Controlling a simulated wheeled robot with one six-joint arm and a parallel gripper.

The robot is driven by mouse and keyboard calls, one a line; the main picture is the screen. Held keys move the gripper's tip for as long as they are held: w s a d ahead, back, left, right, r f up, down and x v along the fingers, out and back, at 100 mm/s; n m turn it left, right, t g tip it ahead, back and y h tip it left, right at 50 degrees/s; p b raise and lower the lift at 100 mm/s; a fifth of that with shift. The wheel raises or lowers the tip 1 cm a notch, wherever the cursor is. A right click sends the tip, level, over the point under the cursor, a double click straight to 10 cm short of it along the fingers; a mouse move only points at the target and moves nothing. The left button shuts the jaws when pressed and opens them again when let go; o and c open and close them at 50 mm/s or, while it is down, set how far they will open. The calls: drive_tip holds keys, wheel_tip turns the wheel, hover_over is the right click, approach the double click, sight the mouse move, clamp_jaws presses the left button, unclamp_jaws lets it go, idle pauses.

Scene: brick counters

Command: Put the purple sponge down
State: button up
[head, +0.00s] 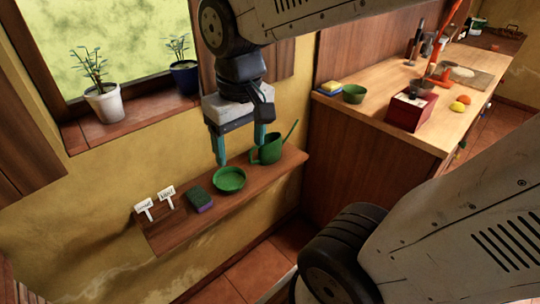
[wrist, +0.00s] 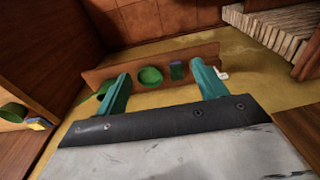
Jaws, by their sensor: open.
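The purple sponge (head: 200,199), with a green top, lies flat on the narrow wooden shelf (head: 172,234), just left of a green bowl (head: 230,178). In the wrist view the sponge (wrist: 176,70) lies between the bowl (wrist: 150,76) and the finger on the right. My gripper (head: 241,150) is open and empty, above the shelf and over the area of the bowl and watering can. Its teal fingers are spread wide in the wrist view (wrist: 162,85), with the sponge apart from them.
A green watering can (head: 268,150) stands at the shelf's right end. Two white plant labels (head: 166,195) stand at its left. Potted plants (head: 104,103) sit on the windowsill. A wooden counter (head: 385,98) at right holds a green bowl (head: 354,94), another sponge (head: 329,88) and a red box (head: 410,110).

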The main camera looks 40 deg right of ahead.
drive_tip(key=s, duration=0.7)
drive_tip(key=shift+s+d+r, duration=0.2)
drive_tip(key=shift+s+r, duration=0.15)
drive_tip(key=shift+r, duration=0.05)
drive_tip(key=shift+o, duration=0.4)
idle(0.3)
